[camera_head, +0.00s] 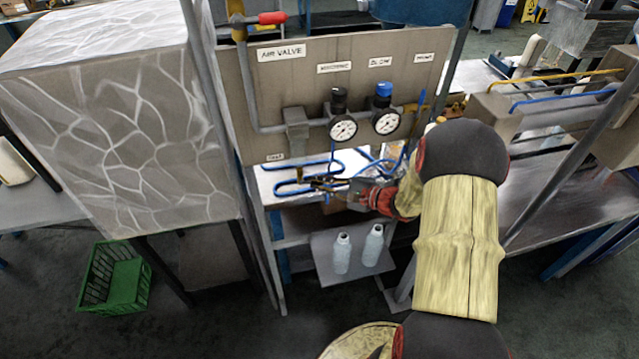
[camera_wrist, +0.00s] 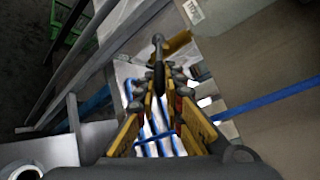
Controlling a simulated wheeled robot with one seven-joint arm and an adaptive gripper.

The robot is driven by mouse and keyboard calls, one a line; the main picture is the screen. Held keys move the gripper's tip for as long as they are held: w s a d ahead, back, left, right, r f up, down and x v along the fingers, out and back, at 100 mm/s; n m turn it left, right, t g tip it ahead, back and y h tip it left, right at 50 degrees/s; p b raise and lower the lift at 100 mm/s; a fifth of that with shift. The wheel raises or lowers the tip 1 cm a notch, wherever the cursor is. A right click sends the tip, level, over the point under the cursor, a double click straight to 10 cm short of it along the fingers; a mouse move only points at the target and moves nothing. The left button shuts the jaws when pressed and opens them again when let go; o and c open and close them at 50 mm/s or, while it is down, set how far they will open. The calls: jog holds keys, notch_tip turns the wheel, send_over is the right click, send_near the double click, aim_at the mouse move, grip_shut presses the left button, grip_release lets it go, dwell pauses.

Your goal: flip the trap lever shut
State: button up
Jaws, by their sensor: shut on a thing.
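The trap is the grey fitting (camera_head: 297,130) on the pipe at the panel's lower left, with a short brass piece (camera_head: 299,172) under it. In the wrist view the brass piece (camera_wrist: 178,43) shows just beyond my fingertips. A dark lever (camera_wrist: 158,46) with a rounded end stands in front of it. My gripper (camera_wrist: 159,84) is shut on this lever, which passes between the fingertips. In the head view my gripper (camera_head: 318,183) reaches in from the right, below the panel. The lever's exact angle is hard to tell there, partly hidden by the fingers.
Blue hoses (camera_head: 290,188) lie on the shelf close around my gripper. Two grey bottles (camera_head: 342,253) stand on a lower tray (camera_head: 322,262). Two gauges (camera_head: 343,128) sit on the panel (camera_head: 270,90) above. A frame post (camera_head: 225,130) stands left. A green crate (camera_head: 112,280) is on the floor.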

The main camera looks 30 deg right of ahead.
grip_shut()
jog(key=shift+r+n+h, duration=0.3)
jog(key=shift+r, duration=0.1)
jog(key=shift+s+d+r+n+g+h+b, duration=0.15)
jog(key=shift+r+n+g+h+b, duration=0.2)
jog(key=shift+r+n+g+h, duration=0.4)
jog(key=shift+f+h, duration=0.15)
jog(key=shift+h, duration=0.1)
jog(key=o, duration=0.6)
grip_release()
jog(key=shift+o, duration=0.2)
jog(key=v, duration=1.2)
